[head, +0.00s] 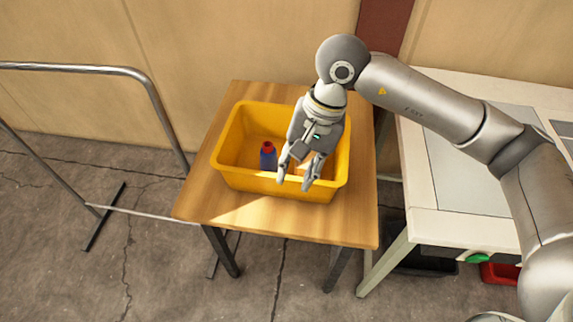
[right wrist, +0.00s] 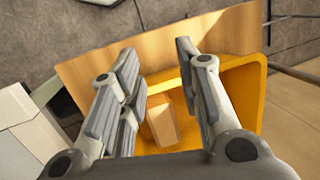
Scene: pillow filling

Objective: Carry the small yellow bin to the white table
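The small yellow bin (head: 240,180) stands upright on a small wooden table in the head view. Its wall (right wrist: 243,80) also shows in the right wrist view, partly hidden by my fingers. A blue bottle with a red cap (head: 268,156) and a tan block (right wrist: 162,122) are inside the bin. My right gripper (head: 295,184) points down at the bin's front right side, fingers spread. In the wrist view the open fingers (right wrist: 156,52) have a gap between them. I cannot tell whether they touch the bin. My left gripper is out of view. The white table (head: 424,225) stands to the right.
The wooden table (head: 200,195) has bare top around the bin. A metal rail frame (head: 100,69) stands at the left. A green button (head: 478,257) is on the white table's front, with a red bin (head: 500,273) below. Bare floor lies in front.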

